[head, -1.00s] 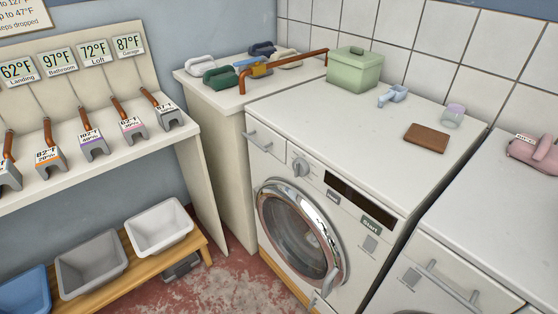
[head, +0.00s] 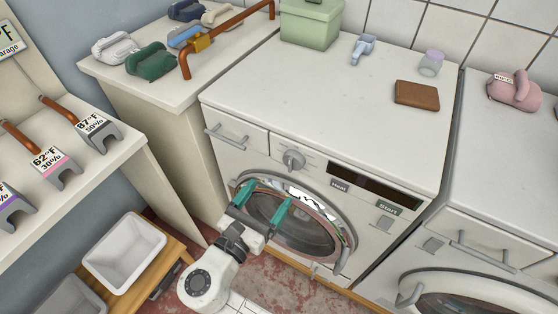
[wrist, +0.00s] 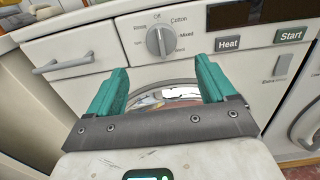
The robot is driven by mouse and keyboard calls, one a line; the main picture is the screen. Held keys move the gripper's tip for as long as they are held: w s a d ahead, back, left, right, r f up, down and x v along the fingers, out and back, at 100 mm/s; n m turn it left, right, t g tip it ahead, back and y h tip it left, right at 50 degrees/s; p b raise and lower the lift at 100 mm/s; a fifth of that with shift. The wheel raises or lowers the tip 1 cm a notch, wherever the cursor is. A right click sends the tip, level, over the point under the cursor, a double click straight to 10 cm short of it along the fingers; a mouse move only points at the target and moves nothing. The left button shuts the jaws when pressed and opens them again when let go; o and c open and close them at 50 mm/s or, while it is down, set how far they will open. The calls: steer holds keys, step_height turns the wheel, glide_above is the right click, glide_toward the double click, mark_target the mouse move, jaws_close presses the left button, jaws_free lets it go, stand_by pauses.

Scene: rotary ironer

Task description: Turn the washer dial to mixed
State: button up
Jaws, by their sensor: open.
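The washer dial (head: 293,159) is a round grey knob on the white washer's (head: 245,165) front panel, left of the dark display. In the wrist view the dial (wrist: 161,41) has a raised grip bar, which stands close to upright. Labels around it include "Off" at the top, "Cotton" at the upper right and "Mixed" at the right. My gripper (head: 262,203) has teal fingers, open and empty, in front of the round door and below the dial. In the wrist view my gripper (wrist: 160,88) points toward the panel, the dial beyond and between its fingertips, not touched.
The Heat button (wrist: 228,44) and Start button (wrist: 290,35) lie right of the dial. A drawer handle (wrist: 68,64) sticks out at its left. A green box (head: 311,24), blue scoop (head: 362,50) and brown wallet (head: 416,95) lie on top.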

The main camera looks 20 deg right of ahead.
mark_target(289, 167)
steer(key=x, duration=1)
steer(key=shift+s+p, duration=0.1)
steer(key=shift+p, duration=0.3)
steer(key=shift+c, duration=0.2)
steer(key=c, duration=1)
